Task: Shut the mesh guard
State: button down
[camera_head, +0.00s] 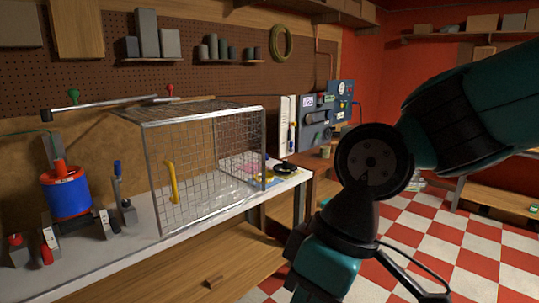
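The mesh guard (207,117) is a grey wire cage with a metal frame, standing on the workbench left of the picture's middle. A yellow upright handle (172,182) is on its front face, towards the left edge. A blue and red drum-shaped unit (68,195), probably the rotor, stands to its left, outside the cage and uncovered. My teal and black arm crosses the right side, and its wrist runs down past the bottom edge.
The white bench top (125,250) has small clamps (123,195) around the drum unit. A long rod (105,106) extends left above the bench. Dark tools (285,168) lie right of the guard. A blue panel (341,94) stands farther back. The checkered floor (450,235) is open at right.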

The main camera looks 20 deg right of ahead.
aim_at(248, 108)
jog(key=z, duration=0.95)
jog(key=i, duration=1.75)
jog(key=u, duration=1)
jog(key=i, duration=0.8)
jog(key=u, duration=0.1)
